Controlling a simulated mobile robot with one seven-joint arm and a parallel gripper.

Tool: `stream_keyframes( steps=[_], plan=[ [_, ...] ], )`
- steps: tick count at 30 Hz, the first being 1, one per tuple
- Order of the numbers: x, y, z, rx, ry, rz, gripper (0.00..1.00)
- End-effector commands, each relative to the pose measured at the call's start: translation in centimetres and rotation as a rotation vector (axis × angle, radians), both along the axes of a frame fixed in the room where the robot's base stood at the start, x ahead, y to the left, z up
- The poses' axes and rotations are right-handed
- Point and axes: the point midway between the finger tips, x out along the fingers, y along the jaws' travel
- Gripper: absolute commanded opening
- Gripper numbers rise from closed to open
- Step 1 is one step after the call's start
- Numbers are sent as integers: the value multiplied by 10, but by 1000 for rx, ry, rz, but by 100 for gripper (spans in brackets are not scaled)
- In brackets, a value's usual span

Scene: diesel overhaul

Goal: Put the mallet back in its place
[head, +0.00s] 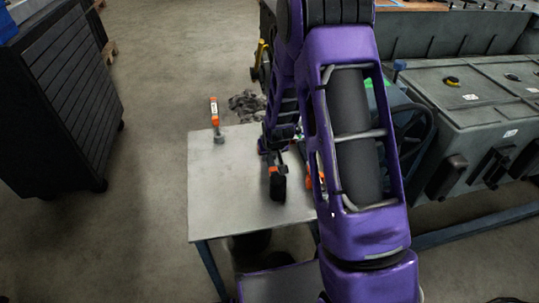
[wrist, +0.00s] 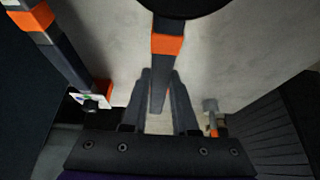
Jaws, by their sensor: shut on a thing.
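The mallet has a black head (head: 278,188) and a grey handle with an orange band (wrist: 167,45). My gripper (wrist: 160,78) is shut on the handle, with a finger on each side of it. In the wrist view the mallet head (wrist: 186,5) is at the top edge, partly cut off. In the head view my gripper (head: 271,150) is over the grey table (head: 230,190), with the mallet head toward the front. I cannot tell how far the head is from the tabletop. No marked place for the mallet is clear to me.
An orange-and-grey tool (head: 214,112) is at the table's left far edge. Another orange-banded tool (wrist: 35,18) lies right of the mallet in the head view, mostly behind my arm. A dark cabinet (head: 65,90) stands left; a grey engine block (head: 470,110) stands right. The table's left half is bare.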

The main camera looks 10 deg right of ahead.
Motion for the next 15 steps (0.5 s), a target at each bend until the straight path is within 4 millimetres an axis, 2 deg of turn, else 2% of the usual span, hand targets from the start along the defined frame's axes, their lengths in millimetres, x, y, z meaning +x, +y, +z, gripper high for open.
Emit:
stream_keyframes(
  steps=[13,14,15],
  plan=[
    [1,0,-17,0,-1,0,0],
    [1,0,-17,0,-2,0,31],
    [1,0,-16,0,-2,0,38]
  ],
)
